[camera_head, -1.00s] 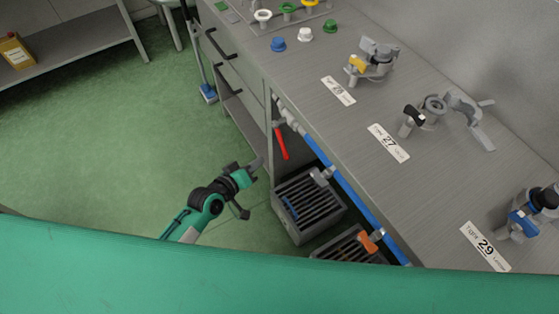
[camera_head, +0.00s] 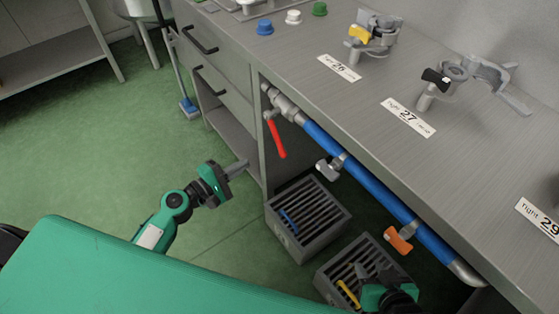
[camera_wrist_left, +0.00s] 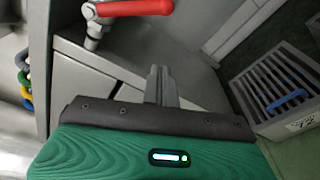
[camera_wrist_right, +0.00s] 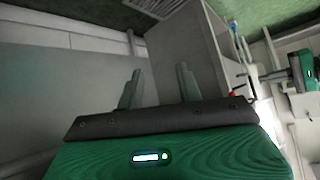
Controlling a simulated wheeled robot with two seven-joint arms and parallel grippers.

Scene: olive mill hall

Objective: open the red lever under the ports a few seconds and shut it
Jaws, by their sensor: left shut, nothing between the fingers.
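The red lever (camera_head: 277,138) hangs down, slanting, from the left end of the pipe under the counter edge. It also shows at the top of the left wrist view (camera_wrist_left: 135,8), beyond the fingers. My left gripper (camera_head: 240,167) is shut and empty, left of and below the lever in the head view, apart from it. Its closed fingers show in the left wrist view (camera_wrist_left: 161,85). My right gripper (camera_head: 368,277) is low in the head view, over the right-hand crate. Its fingers stand apart and empty in the right wrist view (camera_wrist_right: 158,88).
A blue pipe (camera_head: 370,185) runs under the counter with a grey-handled valve (camera_head: 330,168) and an orange-handled valve (camera_head: 399,238). Slatted crates (camera_head: 305,215) stand on the floor below. Numbered fittings stand on the counter (camera_head: 310,95). Green floor (camera_head: 110,160) is open to the left.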

